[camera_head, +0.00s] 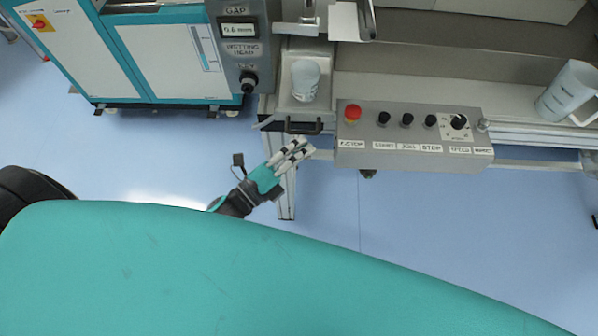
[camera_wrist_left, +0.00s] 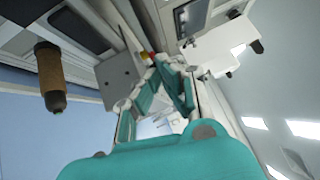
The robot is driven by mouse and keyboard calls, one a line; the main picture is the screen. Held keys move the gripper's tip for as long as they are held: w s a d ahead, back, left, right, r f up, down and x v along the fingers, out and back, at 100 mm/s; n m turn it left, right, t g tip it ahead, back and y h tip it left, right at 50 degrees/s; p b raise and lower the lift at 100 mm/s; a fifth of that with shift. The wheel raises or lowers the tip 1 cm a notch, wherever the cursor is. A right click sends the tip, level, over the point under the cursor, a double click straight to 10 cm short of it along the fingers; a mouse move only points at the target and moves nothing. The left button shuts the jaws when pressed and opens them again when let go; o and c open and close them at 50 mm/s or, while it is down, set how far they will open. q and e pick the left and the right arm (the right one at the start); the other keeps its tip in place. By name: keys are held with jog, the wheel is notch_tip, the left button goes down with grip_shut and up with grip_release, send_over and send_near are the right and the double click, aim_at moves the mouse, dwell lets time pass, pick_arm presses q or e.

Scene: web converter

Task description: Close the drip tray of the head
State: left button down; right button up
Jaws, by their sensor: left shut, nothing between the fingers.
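The drip tray (camera_head: 286,104) is a pale grey, shallow tray beside the wetting head panel. It sticks out toward me, with a black handle (camera_head: 304,127) on its front edge. A white cup (camera_head: 305,80) with printed marks stands in the tray. My left gripper (camera_head: 306,147) is shut and empty, just in front of and below the handle in the head view. I cannot tell whether its fingertips touch the handle. In the left wrist view its fingers (camera_wrist_left: 168,66) point toward the machine. My right gripper is not in view.
A control box (camera_head: 413,137) with a red button and black knobs is right of the tray. The gap and wetting head panel (camera_head: 240,45) stands to the left, beside a teal and white cabinet (camera_head: 165,50). The blue floor is clear.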

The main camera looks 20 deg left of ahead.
aim_at(302, 120)
pick_arm(q)
jog(key=w, duration=0.2)
jog(key=w+a+b, duration=0.1)
jog(key=w, duration=0.2)
jog(key=w+a, duration=0.1)
jog(key=w, duration=0.2)
jog(key=shift+w+a, duration=0.1)
jog(key=shift+a, duration=0.1)
jog(key=shift+w+a+b, duration=0.1)
jog(key=shift+w+b, duration=0.1)
jog(key=shift+b, duration=0.1)
